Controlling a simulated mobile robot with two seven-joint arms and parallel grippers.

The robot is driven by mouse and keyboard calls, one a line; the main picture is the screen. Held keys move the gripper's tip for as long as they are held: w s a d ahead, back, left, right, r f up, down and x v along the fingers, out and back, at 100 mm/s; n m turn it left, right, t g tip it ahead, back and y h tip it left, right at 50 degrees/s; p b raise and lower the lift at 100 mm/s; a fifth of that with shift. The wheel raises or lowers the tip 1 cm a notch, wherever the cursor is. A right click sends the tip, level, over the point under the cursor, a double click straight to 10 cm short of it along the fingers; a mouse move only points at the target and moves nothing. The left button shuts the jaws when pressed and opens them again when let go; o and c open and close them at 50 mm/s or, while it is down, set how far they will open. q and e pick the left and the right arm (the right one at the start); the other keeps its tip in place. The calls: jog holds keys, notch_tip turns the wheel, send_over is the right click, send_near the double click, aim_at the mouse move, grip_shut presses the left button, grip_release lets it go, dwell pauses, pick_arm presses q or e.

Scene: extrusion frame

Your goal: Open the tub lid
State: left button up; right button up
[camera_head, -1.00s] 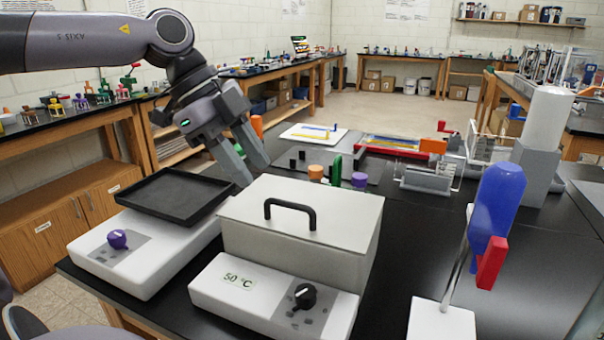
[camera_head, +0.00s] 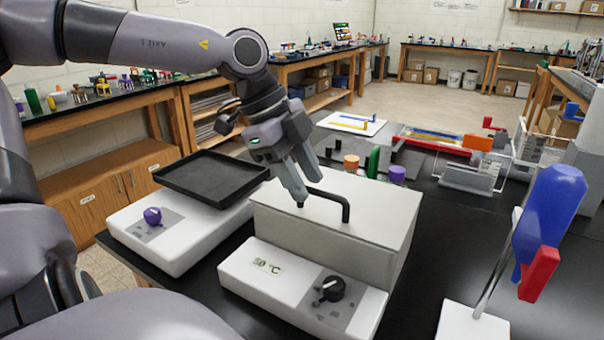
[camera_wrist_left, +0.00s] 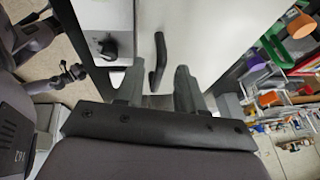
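The tub (camera_head: 320,250) is a pale grey box with a flat lid (camera_head: 385,205) lying shut on top. A black arched handle (camera_head: 346,208) stands on the lid. My left gripper (camera_head: 309,190) is over the lid at the handle's left end, fingers pointing down, and hides part of the handle. In the left wrist view the fingers (camera_wrist_left: 159,68) are apart, and the handle (camera_wrist_left: 158,50) shows in line with the gap between them. Contact with the handle cannot be told. My right gripper is not in view.
A white base marked 50 °C with a black knob (camera_head: 331,289) is in front of the tub. A black tray (camera_head: 212,178) on a white unit with a purple knob (camera_head: 153,216) stands left. A blue and red piece on a stand (camera_head: 550,215) is at right.

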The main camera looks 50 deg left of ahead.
pick_arm(q)
grip_shut()
jog(key=shift+w+r, duration=0.1)
jog(key=shift+r, duration=0.05)
